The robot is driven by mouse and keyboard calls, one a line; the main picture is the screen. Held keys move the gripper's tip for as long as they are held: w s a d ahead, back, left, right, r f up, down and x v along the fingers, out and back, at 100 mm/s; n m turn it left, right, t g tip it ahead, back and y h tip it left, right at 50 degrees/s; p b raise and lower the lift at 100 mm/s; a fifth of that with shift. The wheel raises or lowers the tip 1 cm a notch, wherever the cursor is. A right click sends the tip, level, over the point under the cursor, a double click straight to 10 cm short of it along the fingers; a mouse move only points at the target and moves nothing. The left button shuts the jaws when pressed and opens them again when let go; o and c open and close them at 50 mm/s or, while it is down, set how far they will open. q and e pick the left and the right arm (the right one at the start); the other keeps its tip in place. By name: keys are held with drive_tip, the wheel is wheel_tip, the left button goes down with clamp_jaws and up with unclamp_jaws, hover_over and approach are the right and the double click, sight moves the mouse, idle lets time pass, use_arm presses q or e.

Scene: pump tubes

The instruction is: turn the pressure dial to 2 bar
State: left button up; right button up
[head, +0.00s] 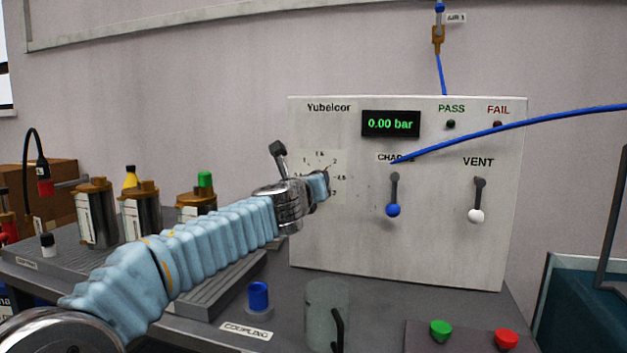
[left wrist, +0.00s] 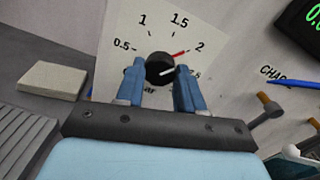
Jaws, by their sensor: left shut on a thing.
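The pressure dial's black knob (left wrist: 159,66) sits on a pale scale plate on the panel (head: 440,255). My left gripper (head: 320,186) reaches it from the left, and its blue fingers (left wrist: 160,78) are shut on the knob's two sides. In the left wrist view the knob's white pointer line points right, below the 2 and towards the partly covered 2.5. A red mark (left wrist: 180,54) lies beside the 2. In the head view my fingers hide the knob. The display (head: 390,124) reads 0.00 bar. My right gripper is not in view.
The CHARGE lever (head: 394,192) with a blue ball and the VENT lever (head: 478,198) with a white ball hang right of the dial. A blue tube (head: 520,123) crosses the panel. A clear cylinder (head: 325,312) and a blue-topped coupling (head: 259,296) stand in front.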

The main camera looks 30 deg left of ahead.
use_arm(q)
drive_tip(key=shift+f+m, duration=0.2)
drive_tip(key=shift+m, duration=0.2)
drive_tip(key=o, duration=1)
drive_tip(key=shift+r, duration=0.1)
drive_tip(key=shift+o, duration=0.2)
drive_tip(key=v, duration=1.3)
drive_tip(key=shift+s+d, duration=0.2)
drive_tip(key=shift+s, duration=0.15)
